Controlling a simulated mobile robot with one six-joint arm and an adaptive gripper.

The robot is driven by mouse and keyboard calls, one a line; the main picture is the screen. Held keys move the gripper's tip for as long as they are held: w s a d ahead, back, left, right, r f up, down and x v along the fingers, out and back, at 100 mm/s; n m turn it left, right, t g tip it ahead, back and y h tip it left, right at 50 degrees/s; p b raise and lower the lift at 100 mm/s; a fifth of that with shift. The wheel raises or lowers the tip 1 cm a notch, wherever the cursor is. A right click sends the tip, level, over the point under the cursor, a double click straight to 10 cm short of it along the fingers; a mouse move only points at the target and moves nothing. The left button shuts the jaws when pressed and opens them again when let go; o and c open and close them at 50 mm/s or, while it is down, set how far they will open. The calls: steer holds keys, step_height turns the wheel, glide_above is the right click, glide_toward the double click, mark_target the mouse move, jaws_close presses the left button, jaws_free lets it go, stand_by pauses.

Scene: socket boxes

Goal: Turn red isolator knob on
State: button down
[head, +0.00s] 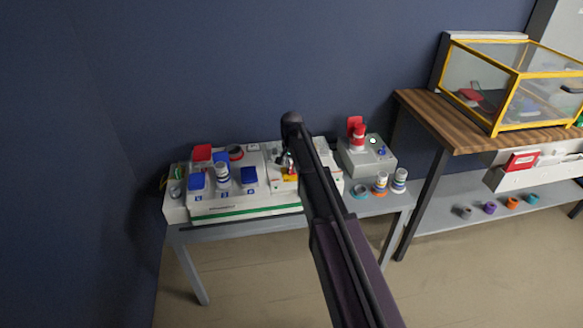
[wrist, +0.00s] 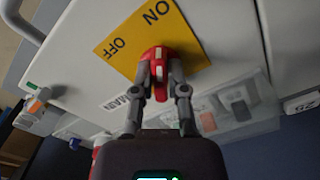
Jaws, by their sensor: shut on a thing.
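The red isolator knob (wrist: 160,66) stands on a yellow plate (wrist: 125,58) marked ON and OFF in the wrist view. ON is above the knob in the picture and OFF is up to its left. My gripper (wrist: 160,80) is shut on the knob, with one finger on each side. The knob's grip lies roughly upright in the picture; I cannot tell for certain which mark it points at. In the head view my gripper (head: 285,160) is at the middle box, partly hidden by my arm. Some red and yellow (head: 290,174) shows just below it.
A box with blue-lidded sockets (head: 196,181) stands left on the grey table (head: 230,231). A grey box (head: 366,162) with a red plug stands right, near several coloured rings. A wooden bench (head: 450,125) carries a yellow-framed clear case (head: 513,89). A clear cover (wrist: 240,108) is close beside my gripper.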

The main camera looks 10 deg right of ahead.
steer(key=shift+a+m, duration=0.1)
steer(key=shift+m, duration=1)
steer(key=c, duration=0.7)
jaws_free()
steer(key=shift+o, duration=0.2)
steer(key=shift+r, duration=0.1)
